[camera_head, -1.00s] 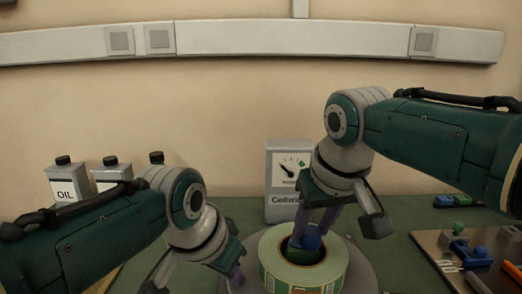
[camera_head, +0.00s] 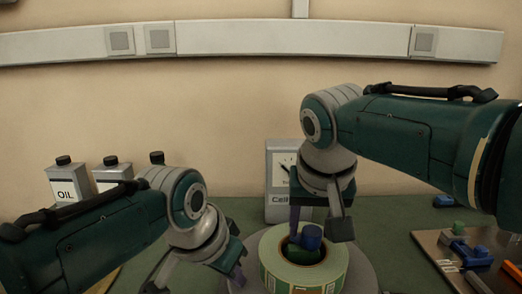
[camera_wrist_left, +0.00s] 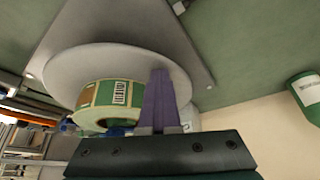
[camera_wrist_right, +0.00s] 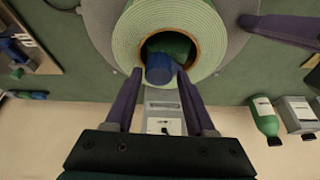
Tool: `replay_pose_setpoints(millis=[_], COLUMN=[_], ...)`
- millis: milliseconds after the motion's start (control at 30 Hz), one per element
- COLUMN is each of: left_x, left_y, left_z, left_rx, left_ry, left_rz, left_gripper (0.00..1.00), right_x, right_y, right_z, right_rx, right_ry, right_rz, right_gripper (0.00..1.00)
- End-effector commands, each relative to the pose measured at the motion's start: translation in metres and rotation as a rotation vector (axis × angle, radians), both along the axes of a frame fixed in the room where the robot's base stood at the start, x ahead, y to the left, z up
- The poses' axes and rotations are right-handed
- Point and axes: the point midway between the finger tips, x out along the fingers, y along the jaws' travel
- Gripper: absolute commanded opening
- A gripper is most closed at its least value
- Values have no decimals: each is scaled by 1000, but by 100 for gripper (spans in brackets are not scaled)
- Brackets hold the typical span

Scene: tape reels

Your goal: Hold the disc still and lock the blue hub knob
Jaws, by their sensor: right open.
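The grey disc (camera_head: 362,280) lies flat with a green-and-cream tape reel (camera_head: 335,265) on it. The blue hub knob (camera_head: 312,234) stands in the reel's core, beside a dark green part (camera_wrist_right: 172,45). My right gripper (camera_wrist_right: 160,82) is open above the reel, one finger to each side of the knob's near part in the right wrist view; contact cannot be judged. My left gripper (camera_head: 238,277) is at the disc's left edge. In the left wrist view its fingers (camera_wrist_left: 160,85) are close together at the disc's rim (camera_wrist_left: 70,65). The far finger is partly hidden.
A grey dial box (camera_head: 279,205) stands behind the reel. Oil cans (camera_head: 66,182) stand at the back left. A board with blue and green parts (camera_head: 440,240) lies at the right. A green bottle (camera_wrist_right: 264,118) shows in the right wrist view.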

Motion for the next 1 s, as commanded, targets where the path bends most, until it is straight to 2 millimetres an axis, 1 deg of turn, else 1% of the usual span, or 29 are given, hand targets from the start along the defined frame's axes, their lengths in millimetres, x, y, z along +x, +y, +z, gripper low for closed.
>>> replay_pose_setpoints(millis=[33,200,333,533,733,833,1000], left_x=[-5,-5,-5,-5,-5,-5,-5], left_y=[2,2,2,3,3,3,3], left_z=[-6,-6,-6,-7,-7,-7,-7], left_rx=[6,7,7,7,7,7,8], left_ry=[17,17,17,16,17,17,16], left_rz=[0,1,1,1,2,2,3], left_gripper=[0,0,0,0,0,0,0], right_x=[0,0,1,0,0,0,0], right_y=[-2,-3,-2,-2,-2,-1,-1], right_z=[-2,-1,-1,-1,-1,-1,-1], right_rx=[0,-1,-1,-2,-3,-3,-3], right_ry=[-1,-1,-2,0,0,-3,-3], right_rz=[56,311,463,565,727,761,762], right_gripper=[55,55,55,55,55,55,55])
